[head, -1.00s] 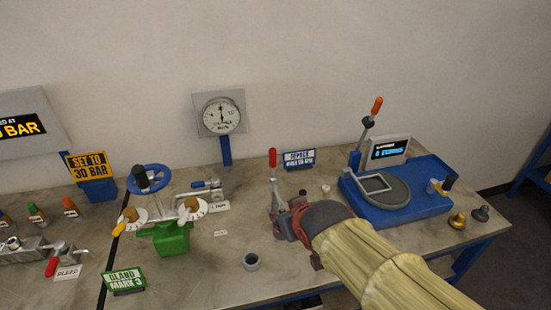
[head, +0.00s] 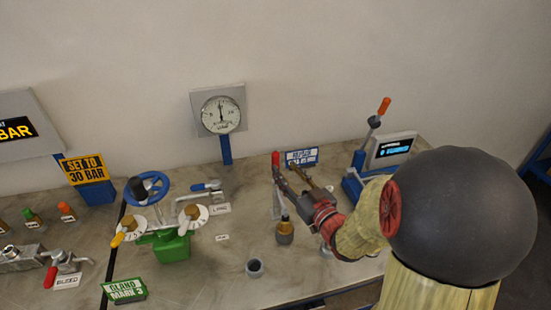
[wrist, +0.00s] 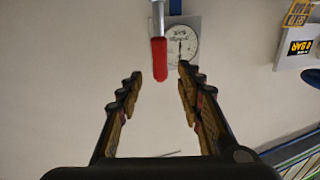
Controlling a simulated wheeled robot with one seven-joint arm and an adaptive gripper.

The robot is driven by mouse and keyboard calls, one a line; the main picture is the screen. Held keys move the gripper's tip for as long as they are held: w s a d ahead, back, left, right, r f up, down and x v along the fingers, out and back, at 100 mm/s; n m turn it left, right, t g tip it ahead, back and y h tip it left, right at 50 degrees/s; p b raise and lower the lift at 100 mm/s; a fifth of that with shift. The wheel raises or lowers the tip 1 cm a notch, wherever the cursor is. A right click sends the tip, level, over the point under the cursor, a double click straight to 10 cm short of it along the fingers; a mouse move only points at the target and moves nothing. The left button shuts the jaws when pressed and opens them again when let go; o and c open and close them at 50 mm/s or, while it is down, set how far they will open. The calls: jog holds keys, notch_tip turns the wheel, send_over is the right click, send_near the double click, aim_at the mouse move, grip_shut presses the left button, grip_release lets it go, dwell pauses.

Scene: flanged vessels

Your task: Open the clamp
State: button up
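The clamp's red handle (head: 276,159) stands upright on its metal lever (head: 277,200) near the middle of the bench. My gripper (head: 286,172) comes in from the right, its fingertips close to the handle. In the wrist view the red handle (wrist: 159,60) points down between the two ridged fingertips, with a gap on both sides. My gripper (wrist: 160,72) is open and holds nothing. The clamp's lower body is partly hidden in the head view, and I cannot make out its jaw.
A brass-topped grey fitting (head: 285,230) stands below my gripper. A green valve body (head: 170,246) with a blue handwheel is at left. A pressure gauge (head: 221,114) stands behind.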

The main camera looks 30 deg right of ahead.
aim_at(278, 161)
jog(key=w+b, duration=0.1)
jog(key=w, duration=0.6)
jog(key=shift+w, duration=0.15)
jog(key=shift+c, duration=0.5)
jog(key=c, duration=0.7)
grip_shut()
